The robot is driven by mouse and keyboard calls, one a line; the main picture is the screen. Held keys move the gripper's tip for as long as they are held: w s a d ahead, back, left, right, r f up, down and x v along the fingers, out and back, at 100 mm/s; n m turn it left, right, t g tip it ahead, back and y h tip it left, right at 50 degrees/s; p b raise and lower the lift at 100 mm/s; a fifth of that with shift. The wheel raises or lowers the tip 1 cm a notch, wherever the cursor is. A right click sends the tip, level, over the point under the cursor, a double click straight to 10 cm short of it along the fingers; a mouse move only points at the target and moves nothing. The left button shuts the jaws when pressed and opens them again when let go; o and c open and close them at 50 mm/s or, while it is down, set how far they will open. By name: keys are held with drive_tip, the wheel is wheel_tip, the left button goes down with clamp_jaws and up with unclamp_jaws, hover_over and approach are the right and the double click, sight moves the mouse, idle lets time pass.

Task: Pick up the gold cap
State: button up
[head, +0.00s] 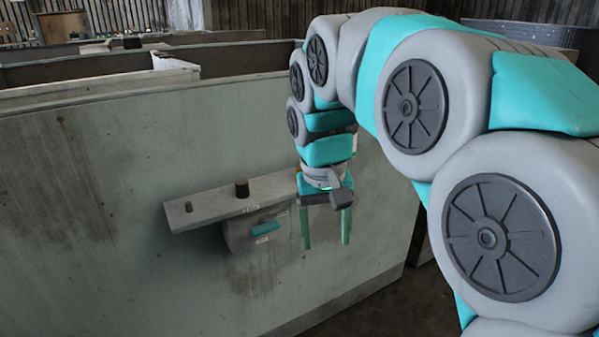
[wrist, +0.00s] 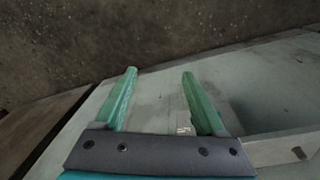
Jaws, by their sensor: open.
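I cannot make out a clearly gold cap in either view. In the head view a pale shelf (head: 215,209) juts from the housing wall. It carries a black cylinder (head: 242,188) and a small dark brownish knob (head: 188,206), too small to tell whether it is a cap. My gripper (head: 326,243) hangs fingers down beside the shelf's right end, which my wrist partly hides. Its two green fingers are apart with nothing between them. The fingers (wrist: 159,73) also show open and empty in the wrist view, with the wall behind them.
Below the shelf is a grey box (head: 246,238) with a teal part (head: 266,228) and small labels. The stained housing wall (head: 100,180) fills the left and middle. In the wrist view, dark floor (wrist: 120,30) lies beyond the wall edge, and a ledge (wrist: 285,148) is at lower right.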

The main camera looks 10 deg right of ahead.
sight(301, 165)
drive_tip(key=w+r+m+t, duration=0.1)
drive_tip(key=w+r, duration=0.2)
drive_tip(key=w, duration=0.3)
drive_tip(key=w+r+m, duration=0.2)
drive_tip(key=w+r, duration=0.2)
drive_tip(key=w, duration=0.3)
drive_tip(key=w+r+m+t, duration=0.1)
drive_tip(key=w+r, duration=0.2)
drive_tip(key=w, duration=0.3)
drive_tip(key=shift+w+a+b+x, duration=0.1)
drive_tip(key=shift+b+x, duration=0.05)
drive_tip(key=shift+x, duration=1.75)
drive_tip(key=shift+w+a+b+x, duration=0.1)
drive_tip(key=shift+a+b+x, duration=0.05)
drive_tip(key=shift+x, duration=1.7)
clamp_jaws()
